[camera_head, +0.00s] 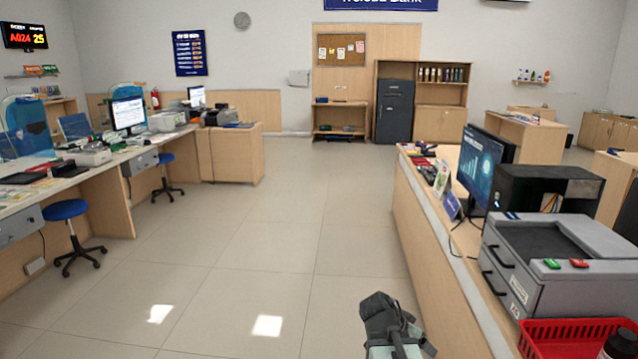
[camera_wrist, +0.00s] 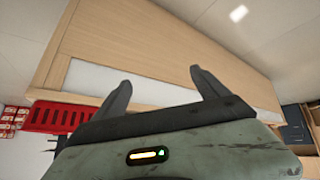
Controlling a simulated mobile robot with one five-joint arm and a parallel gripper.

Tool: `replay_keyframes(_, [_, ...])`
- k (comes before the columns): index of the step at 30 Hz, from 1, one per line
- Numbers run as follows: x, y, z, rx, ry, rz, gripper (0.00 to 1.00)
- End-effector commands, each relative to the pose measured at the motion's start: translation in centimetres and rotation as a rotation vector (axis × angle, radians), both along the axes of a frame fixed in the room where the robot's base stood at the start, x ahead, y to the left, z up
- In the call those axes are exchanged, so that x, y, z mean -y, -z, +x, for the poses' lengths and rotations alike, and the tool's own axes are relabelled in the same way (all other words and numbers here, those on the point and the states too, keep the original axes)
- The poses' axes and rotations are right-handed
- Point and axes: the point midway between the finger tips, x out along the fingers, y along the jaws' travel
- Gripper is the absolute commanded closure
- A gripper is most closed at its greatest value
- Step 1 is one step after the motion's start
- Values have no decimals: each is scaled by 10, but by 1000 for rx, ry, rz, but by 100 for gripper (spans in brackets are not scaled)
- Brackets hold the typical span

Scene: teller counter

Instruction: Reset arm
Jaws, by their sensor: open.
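My gripper (camera_head: 390,312) shows at the bottom of the head view, dark-fingered on a grey-green arm, in front of the pale floor and left of the right-hand counter (camera_head: 432,240). In the wrist view its two dark fingers (camera_wrist: 160,90) stand wide apart with nothing between them. The wooden counter front (camera_wrist: 170,50) lies beyond the fingers in that view. I cannot tell the exact gap between the fingers and the counter.
The right counter holds a grey machine (camera_head: 545,268), a monitor (camera_head: 480,165), a black box (camera_head: 540,190) and a red basket (camera_head: 545,343). A blue stool (camera_head: 66,210) stands at the left counter (camera_head: 115,205). The tiled floor (camera_head: 260,225) between is clear.

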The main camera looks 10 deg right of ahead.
Motion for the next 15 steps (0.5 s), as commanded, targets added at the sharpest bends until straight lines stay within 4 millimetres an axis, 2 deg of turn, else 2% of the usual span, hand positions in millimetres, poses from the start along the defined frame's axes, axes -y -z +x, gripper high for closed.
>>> replay_keyframes(1, [-39,20,3,-56,-88,57,16])
replay_keyframes(3, [-85,37,1,-142,-214,140,16])
replay_keyframes(7, [-156,60,-14,-301,-462,295,16])
replay_keyframes(9, [-181,65,-26,-380,-609,386,16])
replay_keyframes(12, [-208,67,-40,-465,-813,475,16])
replay_keyframes(15, [-214,68,-49,-542,-1001,482,16])
